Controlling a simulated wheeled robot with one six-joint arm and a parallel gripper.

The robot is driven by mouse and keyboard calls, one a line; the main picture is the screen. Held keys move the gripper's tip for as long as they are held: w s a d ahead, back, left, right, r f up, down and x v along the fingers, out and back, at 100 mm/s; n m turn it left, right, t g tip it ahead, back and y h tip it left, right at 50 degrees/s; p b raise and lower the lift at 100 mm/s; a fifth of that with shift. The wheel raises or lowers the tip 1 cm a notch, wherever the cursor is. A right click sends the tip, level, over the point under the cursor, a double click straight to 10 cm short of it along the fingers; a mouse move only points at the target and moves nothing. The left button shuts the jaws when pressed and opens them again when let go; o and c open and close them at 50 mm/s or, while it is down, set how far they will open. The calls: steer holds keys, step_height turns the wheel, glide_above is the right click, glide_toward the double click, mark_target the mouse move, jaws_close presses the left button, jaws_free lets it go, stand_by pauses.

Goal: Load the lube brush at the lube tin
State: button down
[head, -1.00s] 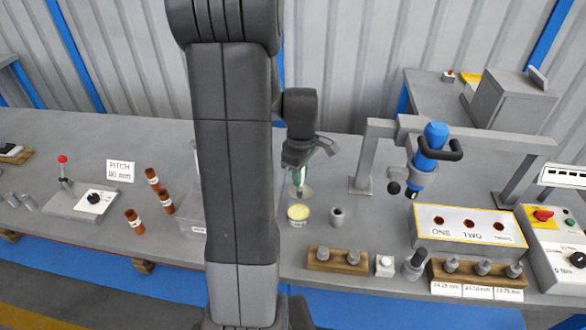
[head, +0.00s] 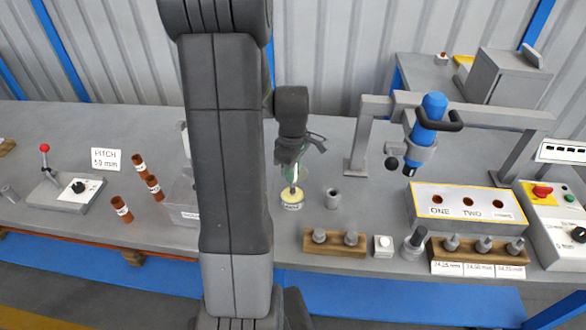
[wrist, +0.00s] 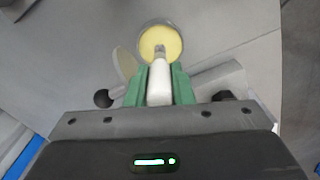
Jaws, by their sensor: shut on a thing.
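The lube tin (head: 291,205) stands on the bench with pale yellow lube showing inside its round rim; it also shows in the wrist view (wrist: 172,34). My gripper (head: 291,172) is directly above the tin, pointing down. Its green fingers (wrist: 159,82) are shut on the lube brush, whose white handle (wrist: 159,84) lies between them. The brush's grey lower part (wrist: 160,52) reaches over the yellow surface. The brush end appears to be in the tin's mouth, but I cannot tell how deep it is.
A grey frame with a blue tool (head: 428,125) is farther right. Several brown cylinders (head: 139,165) stand left, beyond my arm.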

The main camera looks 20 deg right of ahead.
steer(key=shift+f+b, duration=0.4)
steer(key=shift+f, duration=0.15)
stand_by(1.8)
steer(key=shift+r, duration=0.15)
step_height(320, 180, up, 7)
steer(key=p, duration=0.5)
stand_by(0.8)
